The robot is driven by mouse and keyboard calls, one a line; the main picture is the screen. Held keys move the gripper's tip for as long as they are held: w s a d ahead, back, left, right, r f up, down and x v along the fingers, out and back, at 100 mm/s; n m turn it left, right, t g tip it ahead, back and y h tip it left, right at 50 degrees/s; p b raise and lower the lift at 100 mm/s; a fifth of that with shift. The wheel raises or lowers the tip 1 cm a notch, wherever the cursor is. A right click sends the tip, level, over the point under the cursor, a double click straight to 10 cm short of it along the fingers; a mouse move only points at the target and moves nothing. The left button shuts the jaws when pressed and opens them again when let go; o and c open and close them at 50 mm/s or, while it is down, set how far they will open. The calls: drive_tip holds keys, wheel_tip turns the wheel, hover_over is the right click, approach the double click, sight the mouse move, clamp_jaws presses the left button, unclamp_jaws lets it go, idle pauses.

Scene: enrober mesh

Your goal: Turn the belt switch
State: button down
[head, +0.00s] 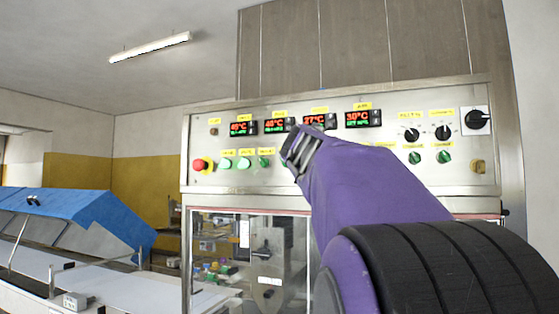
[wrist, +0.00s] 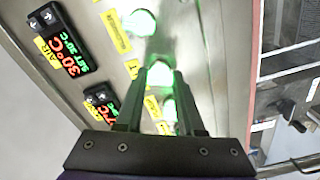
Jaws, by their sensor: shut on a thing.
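In the wrist view, a glowing green switch (wrist: 160,73) sits between my fingertips on the steel panel, and my gripper (wrist: 158,78) is shut on it. Its yellow label is too blurred to read, so I cannot confirm that it is the belt switch. In the head view, my gripper (head: 289,154) is up against the control panel (head: 370,150). My purple arm hides the held switch and part of the panel there.
Other green controls (head: 244,163) and a red emergency button (head: 201,164) lie to the left. Black knobs (head: 411,134) and a rotary main switch (head: 477,120) lie to the right. Temperature displays (head: 363,118) run above. A blue-covered conveyor (head: 80,212) stands at far left.

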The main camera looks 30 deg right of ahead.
drive_tip(key=n+p, duration=0.3)
drive_tip(key=n, duration=0.7)
drive_tip(key=shift+n, duration=0.4)
idle(0.4)
drive_tip(key=c, duration=0.5)
unclamp_jaws()
drive_tip(key=shift+s+a, duration=0.1)
